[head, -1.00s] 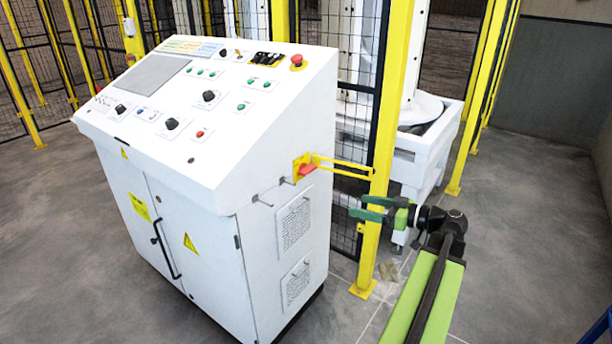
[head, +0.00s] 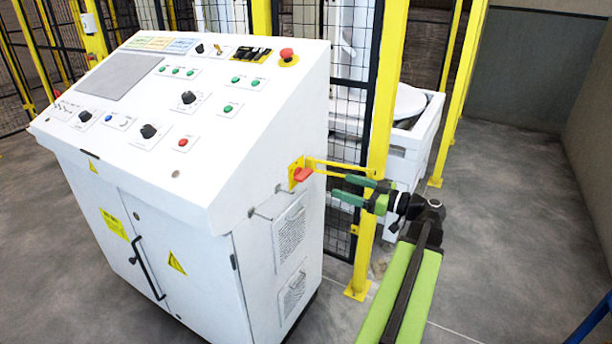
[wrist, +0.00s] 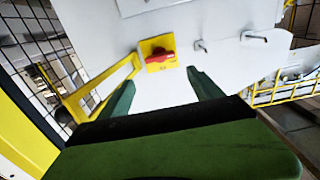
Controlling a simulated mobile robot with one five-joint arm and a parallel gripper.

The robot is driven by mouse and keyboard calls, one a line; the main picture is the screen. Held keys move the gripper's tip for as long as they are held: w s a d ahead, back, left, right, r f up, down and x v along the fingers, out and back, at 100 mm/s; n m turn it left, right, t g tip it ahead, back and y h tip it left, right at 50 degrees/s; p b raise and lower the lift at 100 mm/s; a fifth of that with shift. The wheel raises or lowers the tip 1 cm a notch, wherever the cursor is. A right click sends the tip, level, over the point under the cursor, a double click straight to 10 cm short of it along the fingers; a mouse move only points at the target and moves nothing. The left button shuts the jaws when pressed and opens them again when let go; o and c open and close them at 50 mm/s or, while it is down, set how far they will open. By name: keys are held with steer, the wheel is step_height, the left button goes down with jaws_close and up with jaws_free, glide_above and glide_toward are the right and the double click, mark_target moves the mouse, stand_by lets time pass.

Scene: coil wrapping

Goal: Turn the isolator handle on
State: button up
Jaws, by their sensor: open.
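The isolator handle (head: 303,174) is a small red grip on a yellow plate, set in the right side of the white control cabinet (head: 200,150). In the wrist view the red handle (wrist: 160,56) lies about level across its yellow plate (wrist: 165,42). My gripper (head: 340,187) is to the right of the handle in the head view, its green fingers pointing at the cabinet side. It is open and empty. In the wrist view the handle shows beyond the gap between the fingertips (wrist: 160,78), apart from them.
A yellow bracket (head: 345,168) runs beside the handle to a yellow fence post (head: 375,140), close to my gripper. Two small hooks (wrist: 228,42) stick out from the cabinet beside the plate. Open floor (head: 510,240) lies to the right.

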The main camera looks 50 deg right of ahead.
mark_target(308, 175)
steer(key=x, duration=1.3)
steer(key=c, duration=1.1)
